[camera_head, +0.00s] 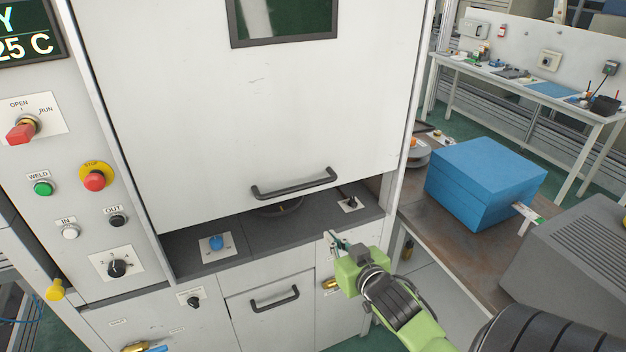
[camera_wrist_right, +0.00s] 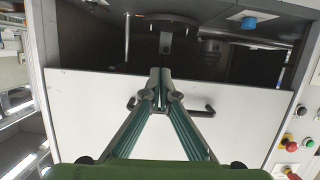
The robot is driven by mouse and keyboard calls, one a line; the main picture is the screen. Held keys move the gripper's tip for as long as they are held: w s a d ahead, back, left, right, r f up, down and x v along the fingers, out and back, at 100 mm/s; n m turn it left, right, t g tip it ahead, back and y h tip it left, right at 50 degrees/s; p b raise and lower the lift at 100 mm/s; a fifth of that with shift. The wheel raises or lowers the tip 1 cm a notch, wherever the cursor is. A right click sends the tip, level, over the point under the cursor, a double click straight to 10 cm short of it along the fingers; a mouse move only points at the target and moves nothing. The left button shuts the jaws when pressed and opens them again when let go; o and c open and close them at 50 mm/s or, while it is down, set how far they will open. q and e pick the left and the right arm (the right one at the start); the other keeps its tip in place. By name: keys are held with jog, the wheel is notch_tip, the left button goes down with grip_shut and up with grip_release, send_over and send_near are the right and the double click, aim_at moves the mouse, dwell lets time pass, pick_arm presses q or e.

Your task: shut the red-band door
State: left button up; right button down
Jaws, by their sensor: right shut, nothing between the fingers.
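A tall white door (camera_head: 270,120) with a dark window and a black bar handle (camera_head: 294,184) fills the front of the machine. No red band shows on the part in view. Its lower edge is above a dark grey ledge (camera_head: 285,226), leaving an open gap. In the right wrist view the door (camera_wrist_right: 90,120) and handle (camera_wrist_right: 205,112) appear, with the dark inside showing past the door's edge. My right gripper (camera_head: 334,238) is shut and empty, below and right of the handle, apart from it in the head view. Its closed fingers (camera_wrist_right: 160,72) overlap the door in the wrist view. My left gripper is not in view.
The ledge carries a blue knob (camera_head: 217,243) and a small black switch (camera_head: 349,203). A control panel (camera_head: 70,140) with buttons stands left. A small drawer (camera_head: 268,315) is below. A blue box (camera_head: 485,180) sits on the brown table (camera_head: 450,262) at right.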

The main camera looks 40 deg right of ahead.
notch_tip(320, 180, up, 16)
jog(key=s+a+f+t, duration=0.1)
jog(key=s+a+t, duration=0.1)
jog(key=t, duration=0.1)
jog(key=b, duration=0.7)
send_over(313, 184)
jog(key=s+a, duration=0.1)
jog(key=s, duration=0.2)
jog(key=shift+w+a+f, duration=0.1)
jog(key=shift+w+f, duration=0.15)
jog(key=shift+f, duration=0.7)
jog(key=shift+w+a+f, duration=0.1)
jog(key=shift+w+f, duration=0.1)
jog(key=shift+f, duration=0.75)
